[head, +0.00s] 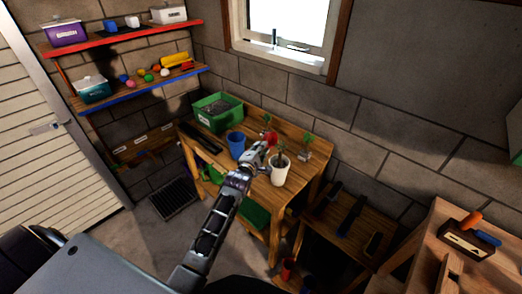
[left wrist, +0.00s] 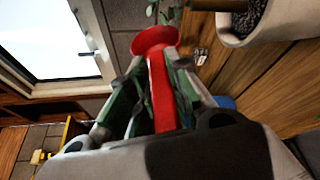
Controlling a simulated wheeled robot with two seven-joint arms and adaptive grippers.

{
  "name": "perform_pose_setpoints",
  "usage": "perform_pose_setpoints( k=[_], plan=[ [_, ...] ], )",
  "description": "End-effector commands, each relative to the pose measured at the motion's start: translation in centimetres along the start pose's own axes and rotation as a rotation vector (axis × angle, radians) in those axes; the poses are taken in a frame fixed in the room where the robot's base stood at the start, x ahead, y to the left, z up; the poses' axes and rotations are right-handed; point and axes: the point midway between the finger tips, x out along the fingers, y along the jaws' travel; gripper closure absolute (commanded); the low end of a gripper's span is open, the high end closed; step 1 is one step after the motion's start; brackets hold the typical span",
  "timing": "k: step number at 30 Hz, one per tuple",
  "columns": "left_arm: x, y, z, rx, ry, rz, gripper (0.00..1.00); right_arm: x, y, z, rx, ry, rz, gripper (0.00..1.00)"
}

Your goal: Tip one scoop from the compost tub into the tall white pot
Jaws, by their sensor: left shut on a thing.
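The green compost tub (head: 217,114) stands at the back left of the wooden bench, with dark contents. The tall white pot (head: 280,174) stands near the bench's front right and holds a small plant. In the left wrist view the white pot (left wrist: 285,24) is at the top right, with dark grainy soil inside. My left gripper (head: 261,150) is shut on the handle of a red scoop (head: 270,137), just left of and above the white pot. In the left wrist view the red scoop (left wrist: 158,88) runs between the fingers; its contents are hidden. My right gripper is out of view.
A blue pot (head: 236,145) stands left of my left gripper on the bench (head: 314,176). A glass jar with a cutting (head: 304,151) stands behind the white pot. A dark tray (head: 201,138) lies at the bench's left. The window (head: 290,28) is above.

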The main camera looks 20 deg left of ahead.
Motion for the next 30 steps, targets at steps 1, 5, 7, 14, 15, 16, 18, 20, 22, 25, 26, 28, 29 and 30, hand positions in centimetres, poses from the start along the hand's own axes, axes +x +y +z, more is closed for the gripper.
perform_pose_setpoints(
  k=[1, 5, 7, 14, 15, 16, 18, 20, 22, 25, 26, 28, 29, 30],
  plan=[
    [-0.1, 0.6, 0.2, -0.001, 0.000, 0.001, 1.00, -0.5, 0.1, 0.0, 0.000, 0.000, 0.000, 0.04],
    [-0.1, 1.2, 0.4, -0.001, 0.000, 0.002, 1.00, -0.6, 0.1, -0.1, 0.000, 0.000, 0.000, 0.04],
    [-0.2, 1.5, 0.5, -0.002, 0.000, 0.001, 1.00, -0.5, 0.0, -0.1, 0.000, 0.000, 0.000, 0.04],
    [-0.3, 2.4, 0.8, 0.000, 0.000, 0.000, 1.00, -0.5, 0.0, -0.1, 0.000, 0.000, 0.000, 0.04],
    [-0.4, 2.5, 0.8, 0.000, 0.000, 0.000, 1.00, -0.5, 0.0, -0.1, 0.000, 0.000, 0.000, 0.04],
    [-0.4, 2.5, 0.8, 0.000, 0.000, -0.001, 1.00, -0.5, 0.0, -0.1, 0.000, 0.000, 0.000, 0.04],
    [-0.4, 2.5, 0.8, 0.000, 0.000, -0.001, 1.00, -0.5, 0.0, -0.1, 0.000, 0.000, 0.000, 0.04],
    [-0.4, 2.5, 0.8, 0.000, 0.000, -0.001, 1.00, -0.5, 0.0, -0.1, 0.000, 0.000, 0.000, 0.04],
    [-0.4, 2.5, 0.8, 0.000, 0.000, 0.000, 1.00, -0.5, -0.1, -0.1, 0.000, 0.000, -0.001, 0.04],
    [-0.4, 2.5, 0.8, 0.000, 0.000, 0.000, 1.00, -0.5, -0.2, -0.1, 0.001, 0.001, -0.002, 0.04],
    [-0.4, 2.5, 0.8, 0.000, 0.000, 0.000, 1.00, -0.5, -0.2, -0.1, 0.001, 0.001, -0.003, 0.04],
    [-0.4, 2.5, 0.8, 0.000, 0.000, 0.000, 1.00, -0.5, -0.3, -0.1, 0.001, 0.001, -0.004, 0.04],
    [-0.4, 2.5, 0.8, 0.000, 0.000, 0.000, 1.00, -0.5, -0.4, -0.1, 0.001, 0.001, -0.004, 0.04],
    [-0.4, 2.5, 0.8, 0.000, 0.000, 0.000, 1.00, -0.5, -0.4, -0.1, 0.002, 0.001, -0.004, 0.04]
  ],
)
